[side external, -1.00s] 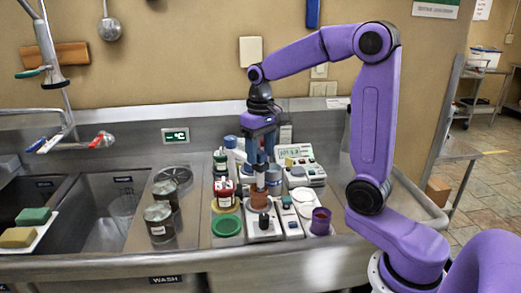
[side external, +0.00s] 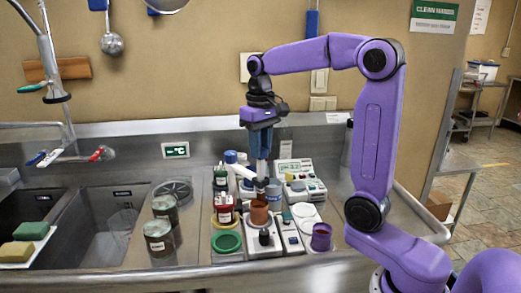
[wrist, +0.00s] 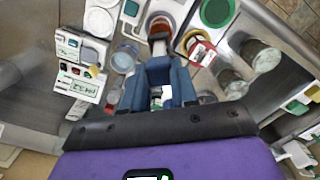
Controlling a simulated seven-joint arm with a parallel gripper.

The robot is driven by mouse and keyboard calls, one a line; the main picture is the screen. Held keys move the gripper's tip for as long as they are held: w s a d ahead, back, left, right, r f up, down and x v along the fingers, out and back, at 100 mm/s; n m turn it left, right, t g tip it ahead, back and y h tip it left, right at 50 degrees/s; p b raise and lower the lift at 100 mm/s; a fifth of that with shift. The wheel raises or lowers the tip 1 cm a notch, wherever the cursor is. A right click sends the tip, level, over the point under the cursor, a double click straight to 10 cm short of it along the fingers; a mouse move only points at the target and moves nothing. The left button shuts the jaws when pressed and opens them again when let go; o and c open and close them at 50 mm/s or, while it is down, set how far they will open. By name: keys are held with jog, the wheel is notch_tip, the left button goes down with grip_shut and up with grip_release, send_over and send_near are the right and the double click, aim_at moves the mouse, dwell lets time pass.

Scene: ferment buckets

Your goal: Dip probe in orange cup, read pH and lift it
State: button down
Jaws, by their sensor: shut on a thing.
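The orange cup (side external: 259,213) stands upright among the instruments in the middle of the counter, and its round rim shows at the top of the wrist view (wrist: 160,24). My gripper (side external: 262,160) is above it with its blue fingers pointing down. The fingers are shut on the probe (side external: 261,187), whose dark lower part hangs upright over the cup. I cannot tell whether its tip is still inside the rim.
A red jar (side external: 224,209) and a green lid (side external: 227,242) are left of the cup. A purple cup (side external: 321,237) and white dish (side external: 303,210) are right. Metal cans (side external: 158,238) stand farther left, beside the sink (side external: 100,225). The space above the counter is open.

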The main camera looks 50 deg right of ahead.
jog(key=shift+r, duration=0.3)
jog(key=c, duration=0.9)
grip_release()
jog(key=shift+o, duration=0.3)
notch_tip(320, 180, up, 12)
